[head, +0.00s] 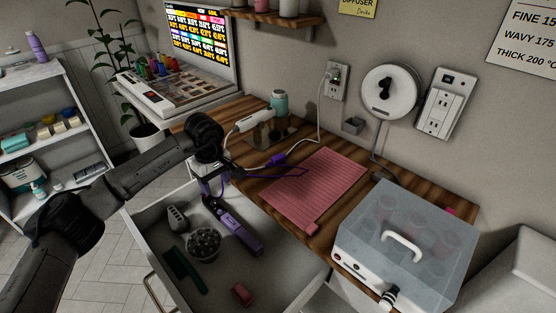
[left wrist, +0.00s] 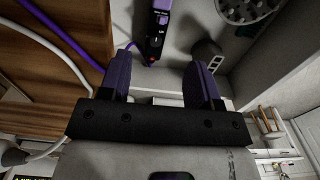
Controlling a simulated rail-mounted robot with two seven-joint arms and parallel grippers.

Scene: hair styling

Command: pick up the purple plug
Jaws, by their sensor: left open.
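The purple plug (head: 277,160) lies on the wooden counter, left of the pink mat, in the head view. A purple cord (head: 290,172) loops near it across the mat's edge. My left gripper (head: 232,174) is to the left of the plug, above the counter's front edge and the open drawer. In the left wrist view my left gripper (left wrist: 162,80) is open, with nothing seen between its fingers. The plug cannot be made out in that view; the purple cord (left wrist: 65,38) runs over the wood at left. My right gripper is not in view.
A pink mat (head: 318,188) lies on the counter, beside a lidded clear box (head: 400,240).

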